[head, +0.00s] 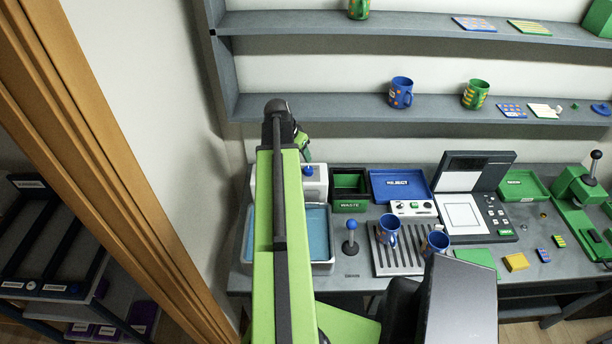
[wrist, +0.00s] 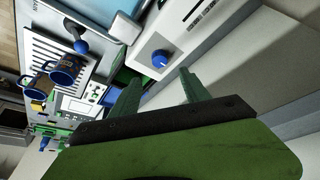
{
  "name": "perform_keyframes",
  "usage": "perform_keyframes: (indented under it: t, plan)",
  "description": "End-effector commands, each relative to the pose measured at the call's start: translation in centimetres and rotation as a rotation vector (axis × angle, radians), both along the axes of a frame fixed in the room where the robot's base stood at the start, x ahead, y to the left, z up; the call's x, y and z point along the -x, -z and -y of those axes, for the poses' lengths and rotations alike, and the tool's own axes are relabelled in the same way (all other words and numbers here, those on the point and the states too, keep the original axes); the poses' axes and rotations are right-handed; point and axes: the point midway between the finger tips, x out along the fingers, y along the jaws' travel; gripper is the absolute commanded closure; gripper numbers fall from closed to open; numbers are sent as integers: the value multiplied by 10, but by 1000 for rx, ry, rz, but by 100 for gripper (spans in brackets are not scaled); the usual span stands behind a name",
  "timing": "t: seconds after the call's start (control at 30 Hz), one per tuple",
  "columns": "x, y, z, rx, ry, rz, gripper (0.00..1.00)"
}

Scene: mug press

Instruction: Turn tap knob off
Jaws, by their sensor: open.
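The tap knob is a blue round knob (wrist: 160,58) on the front of a white box (wrist: 197,30) in the wrist view. In the head view the knob (head: 308,170) shows on the white box behind the sink (head: 319,240), partly hidden by my arm. My gripper (wrist: 160,76) is open, its two green fingers apart and empty. In the wrist view the knob appears just beyond and between the fingertips; I cannot tell whether they touch it. In the head view my gripper (head: 304,150) is just above the knob, mostly hidden behind my arm.
A blue-ball lever (head: 349,240) stands right of the sink, beside a slatted rack (head: 398,262) with two blue mugs. A green waste bin (head: 350,206) and blue reject tray (head: 401,186) sit behind. A wall (head: 160,90) rises at left; shelves (head: 330,107) hang above.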

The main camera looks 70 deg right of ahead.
Motion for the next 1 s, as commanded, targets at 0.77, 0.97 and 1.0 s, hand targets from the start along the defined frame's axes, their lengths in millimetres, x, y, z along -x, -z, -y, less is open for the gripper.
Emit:
perform_keyframes:
  t: [0.77,0.97,1.0]
  plan:
    - [13,108,42,0,-2,0,46]
    - [13,108,42,0,-2,0,63]
    - [13,108,42,0,-2,0,68]
